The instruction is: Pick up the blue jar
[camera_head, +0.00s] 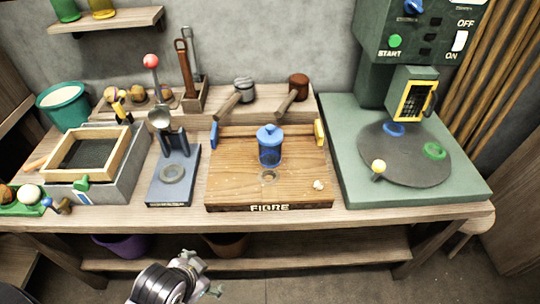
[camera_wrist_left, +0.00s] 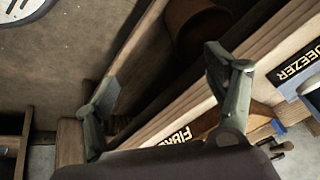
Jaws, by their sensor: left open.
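The blue jar (camera_head: 270,147) has a blue knobbed lid and a see-through body. It stands upright on the wooden board marked FIBRE (camera_head: 235,185), behind a small round hole. My left gripper (camera_head: 200,276) is low in front of the table, below its front edge and well away from the jar. In the left wrist view its two fingers (camera_wrist_left: 160,95) are spread apart with nothing between them. The jar does not show in the left wrist view. My right gripper is not seen in either view.
A press with a green base (camera_head: 360,190) stands on the right. A blue-based stand (camera_head: 172,190) and a grey framed box (camera_head: 130,180) are on the left. Mallets (camera_head: 298,88) lie behind the board. A small pale lump (camera_head: 318,185) is on the board's right.

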